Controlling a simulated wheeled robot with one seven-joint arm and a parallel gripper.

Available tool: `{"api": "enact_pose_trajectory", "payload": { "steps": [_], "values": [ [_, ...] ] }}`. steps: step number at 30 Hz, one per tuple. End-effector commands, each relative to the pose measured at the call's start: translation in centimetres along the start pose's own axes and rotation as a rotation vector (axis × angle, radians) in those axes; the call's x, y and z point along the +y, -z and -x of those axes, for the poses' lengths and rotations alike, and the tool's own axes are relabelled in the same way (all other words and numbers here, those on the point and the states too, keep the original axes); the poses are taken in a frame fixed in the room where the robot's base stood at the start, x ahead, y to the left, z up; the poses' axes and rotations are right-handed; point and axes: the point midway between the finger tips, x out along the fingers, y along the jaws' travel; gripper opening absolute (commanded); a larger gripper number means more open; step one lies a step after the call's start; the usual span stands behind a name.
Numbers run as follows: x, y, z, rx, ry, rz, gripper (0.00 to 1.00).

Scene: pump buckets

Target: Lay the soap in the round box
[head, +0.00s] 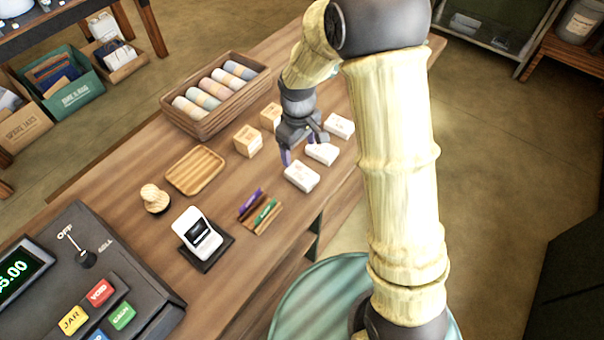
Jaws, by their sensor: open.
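Several white soap bars lie in a row on the wooden counter (135,229): a near bar (301,177), a middle bar (322,154) and a far bar (339,126). My gripper (304,148) is open, pointing down over the row, with its fingers near the middle and near bars. I see nothing held in it. Its height above the bars is hard to tell. I cannot make out a round box on the counter. A teal round shape is partly visible at the bottom, behind my arm; I cannot tell what it is.
A wooden crate (170,104) holds several pastel rolls. Two small wooden blocks (247,142) (271,116), a square tray (194,171), a wooden knob (155,198), a card reader (197,233), coloured sticks (265,214) and a cash register (85,275) also stand there.

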Motion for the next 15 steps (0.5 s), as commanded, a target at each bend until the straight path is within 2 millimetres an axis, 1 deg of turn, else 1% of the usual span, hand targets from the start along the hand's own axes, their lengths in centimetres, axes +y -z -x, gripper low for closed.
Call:
{"api": "enact_pose_trajectory", "payload": {
  "steps": [1,3,6,9,12,15],
  "values": [
    [-0.1,-0.1,-0.9,-0.005,0.002,0.000,0.76],
    [-0.1,-0.1,-2.0,-0.005,0.002,0.000,0.76],
    [-0.1,-0.1,-3.6,-0.005,0.003,0.000,0.76],
    [0.0,-0.1,-4.8,-0.003,0.001,0.000,0.76],
    [0.0,-0.1,-5.3,-0.001,0.000,0.000,0.76],
    [0.0,-0.1,-5.4,0.000,0.000,0.000,0.76]
  ]
}}
